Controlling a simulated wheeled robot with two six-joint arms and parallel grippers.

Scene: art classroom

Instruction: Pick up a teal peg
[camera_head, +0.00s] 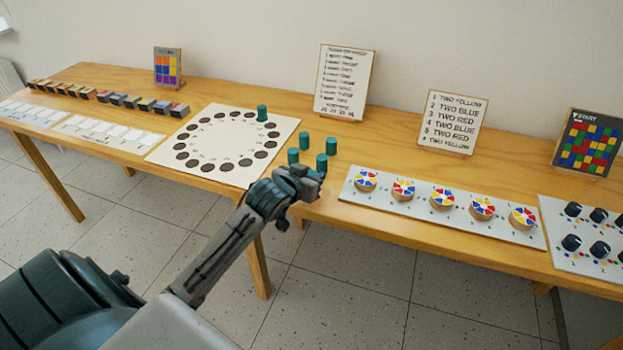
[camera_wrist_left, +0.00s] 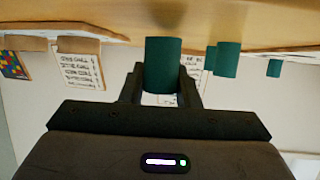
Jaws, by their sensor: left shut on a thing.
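My left gripper (camera_head: 312,178) is at the front edge of the table, shut on a teal peg (camera_head: 321,163). In the left wrist view this peg (camera_wrist_left: 162,66) stands between the two fingers (camera_wrist_left: 162,88); I cannot tell whether it touches the table. Other teal pegs stand close behind and beside it: one (camera_head: 331,146), another (camera_head: 304,141) and a third (camera_head: 293,156). One more teal peg (camera_head: 262,113) stands on the white board with a ring of dark holes (camera_head: 218,144). My right gripper is not in view.
The wooden table (camera_head: 400,146) runs along the wall. Right of the pegs lies a white panel (camera_head: 355,191) with several coloured discs. A sign (camera_head: 344,80) and a second sign (camera_head: 453,120) stand behind. Small blocks (camera_head: 130,101) line the left end.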

